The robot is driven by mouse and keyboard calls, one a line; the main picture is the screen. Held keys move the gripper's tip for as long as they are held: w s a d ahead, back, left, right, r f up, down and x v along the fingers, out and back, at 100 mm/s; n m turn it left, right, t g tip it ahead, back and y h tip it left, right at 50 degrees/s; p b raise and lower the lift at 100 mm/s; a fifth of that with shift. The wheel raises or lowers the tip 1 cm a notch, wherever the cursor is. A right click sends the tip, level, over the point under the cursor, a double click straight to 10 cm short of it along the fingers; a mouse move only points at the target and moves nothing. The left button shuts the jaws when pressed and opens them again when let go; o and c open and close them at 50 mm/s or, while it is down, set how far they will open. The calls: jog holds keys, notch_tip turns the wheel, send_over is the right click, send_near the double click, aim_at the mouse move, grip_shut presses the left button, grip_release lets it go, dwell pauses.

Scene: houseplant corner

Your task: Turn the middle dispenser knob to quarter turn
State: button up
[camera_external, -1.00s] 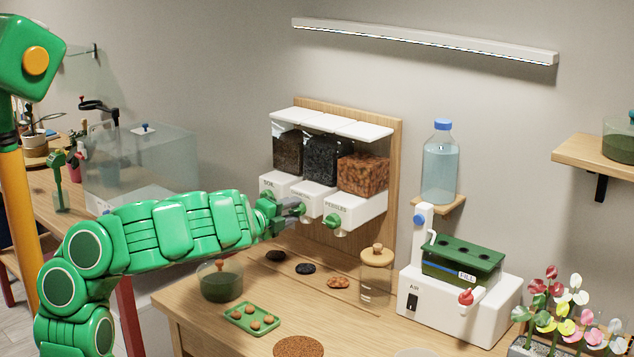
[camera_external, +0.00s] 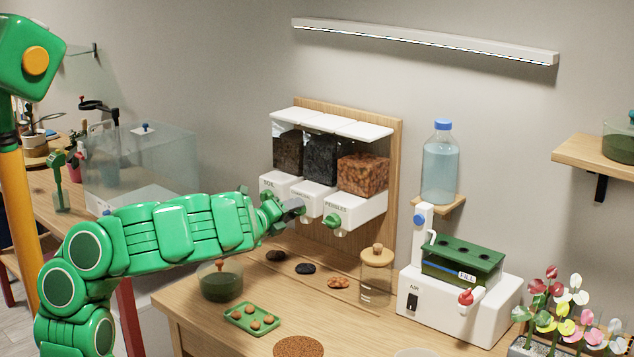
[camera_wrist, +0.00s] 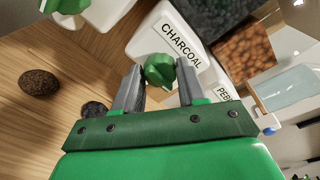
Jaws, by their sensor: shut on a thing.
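The dispenser unit hangs on a wooden back board. Its middle dispenser (camera_external: 318,203) holds dark charcoal and reads CHARCOAL in the wrist view. The middle dispenser knob (camera_wrist: 158,72) is green and sits between my two grey fingers in the wrist view. My gripper (camera_wrist: 160,66) is shut on this knob, one finger on each side. In the external view my gripper (camera_external: 294,207) reaches the middle dispenser's front and mostly hides the knob. The knob's exact angle is hard to judge.
The pebbles knob (camera_external: 333,221) is close on the right, and the soil knob (camera_external: 267,195) close on the left. Below lie small piles, including a black one (camera_external: 305,268). A lidded jar (camera_external: 376,277) and white air unit (camera_external: 458,307) stand to the right.

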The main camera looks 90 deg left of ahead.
jog(key=shift+w+f, duration=0.1)
jog(key=o, duration=1.1)
jog(key=shift+c, duration=0.2)
jog(key=v, duration=0.7)
jog(key=shift+s+d, duration=0.25)
jog(key=shift+s, duration=0.1)
jog(key=shift+d, duration=0.1)
dwell(0.4)
